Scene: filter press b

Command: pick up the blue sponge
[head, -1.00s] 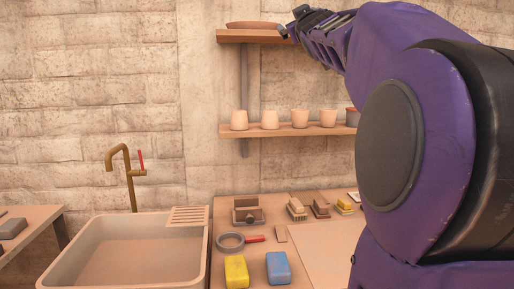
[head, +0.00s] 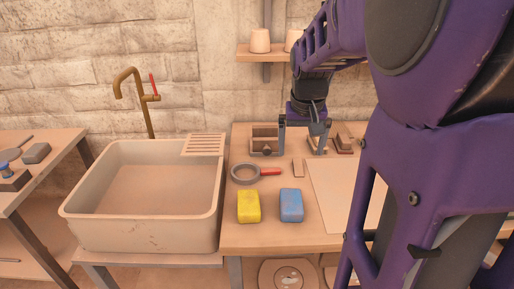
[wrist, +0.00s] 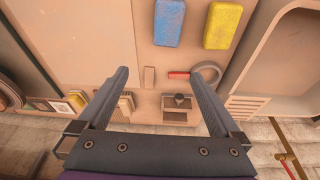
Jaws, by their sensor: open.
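The blue sponge (head: 291,205) lies flat on the table near its front edge, just right of a yellow sponge (head: 248,206). In the wrist view the blue sponge (wrist: 169,22) is at the top, beyond the fingertips, with the yellow sponge (wrist: 223,26) to its right. My gripper (head: 302,142) is open and empty, above the back part of the table, apart from the blue sponge. Its two fingers (wrist: 160,82) show spread wide in the wrist view. Both sponges are in plain sight.
A ring-shaped tool with a red handle (head: 268,172) lies behind the sponges. A wooden box (head: 264,138) and brushes stand at the back. A pale board (head: 335,195) lies to the right. The sink (head: 145,235) is to the left. A shelf with cups (head: 260,41) hangs above.

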